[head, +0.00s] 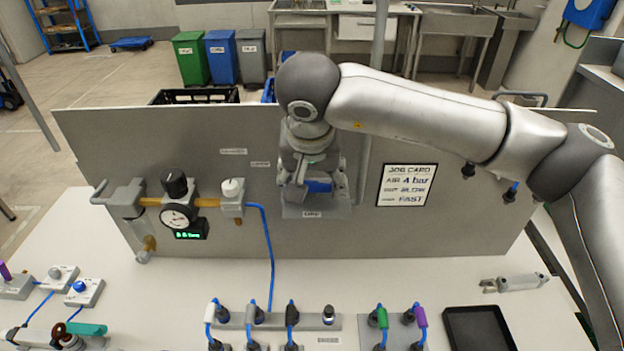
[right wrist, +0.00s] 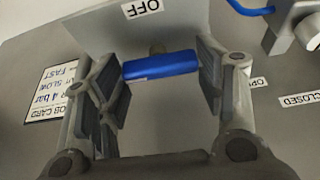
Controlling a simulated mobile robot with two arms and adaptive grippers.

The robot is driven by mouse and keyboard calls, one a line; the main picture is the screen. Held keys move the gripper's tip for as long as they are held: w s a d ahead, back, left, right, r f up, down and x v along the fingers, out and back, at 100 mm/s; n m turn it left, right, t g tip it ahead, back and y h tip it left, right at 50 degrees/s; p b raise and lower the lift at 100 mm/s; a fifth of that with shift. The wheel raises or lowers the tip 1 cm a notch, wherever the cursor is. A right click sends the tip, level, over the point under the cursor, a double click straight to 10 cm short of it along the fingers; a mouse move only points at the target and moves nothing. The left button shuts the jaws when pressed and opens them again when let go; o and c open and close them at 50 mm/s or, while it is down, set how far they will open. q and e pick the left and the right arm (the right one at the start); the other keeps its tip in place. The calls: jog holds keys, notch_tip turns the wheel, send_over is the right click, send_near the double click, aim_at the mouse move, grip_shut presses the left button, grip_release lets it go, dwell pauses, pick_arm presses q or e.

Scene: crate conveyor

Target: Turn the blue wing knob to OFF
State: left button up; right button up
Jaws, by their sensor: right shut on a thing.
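The blue wing knob (head: 318,186) is on the upright grey panel, below my right wrist in the head view. In the right wrist view the blue wing knob (right wrist: 160,67) lies crosswise, its long bar level in the picture, with a short stem behind it. My right gripper (head: 315,191) is shut on it, one finger at each end of the bar, as the right wrist view of the gripper (right wrist: 161,75) shows. My left gripper is out of view.
A regulator with a round gauge (head: 178,216) and a white-knobbed valve (head: 232,188) stand left of the knob. A job card (head: 407,185) hangs to its right. Coloured hose fittings (head: 250,315) and a black tray (head: 478,328) line the front. The middle tabletop is mostly clear.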

jog(key=shift+a+f+m+h+b, duration=0.15)
jog(key=shift+m+h+b, duration=0.15)
jog(key=shift+m+b, duration=0.75)
jog(key=shift+m+h+b, duration=0.4)
jog(key=shift+m+b, duration=0.25)
jog(key=shift+m, duration=0.1)
jog(key=shift+w+m+h+b, duration=0.1)
jog(key=shift+m+h+b, duration=0.3)
jog(key=shift+m, duration=0.5)
jog(key=shift+m+g, duration=0.4)
jog(key=shift+m, duration=0.6)
jog(key=shift+r+m+h, duration=0.2)
jog(key=shift+m+h, duration=0.3)
jog(key=shift+m, duration=0.3)
jog(key=m+g, duration=0.1)
jog(key=m, duration=0.1)
jog(key=shift+w+a+r+m+h, duration=0.1)
jog(key=shift+m+h, duration=0.2)
jog(key=shift+m, duration=0.1)
jog(key=m+g+p, duration=0.1)
jog(key=m, duration=0.1)
jog(key=shift+m, duration=0.3)
jog(key=shift+w+m+g+p, duration=0.1)
jog(key=shift+m+g+p, duration=0.65)
jog(key=shift+m, duration=0.75)
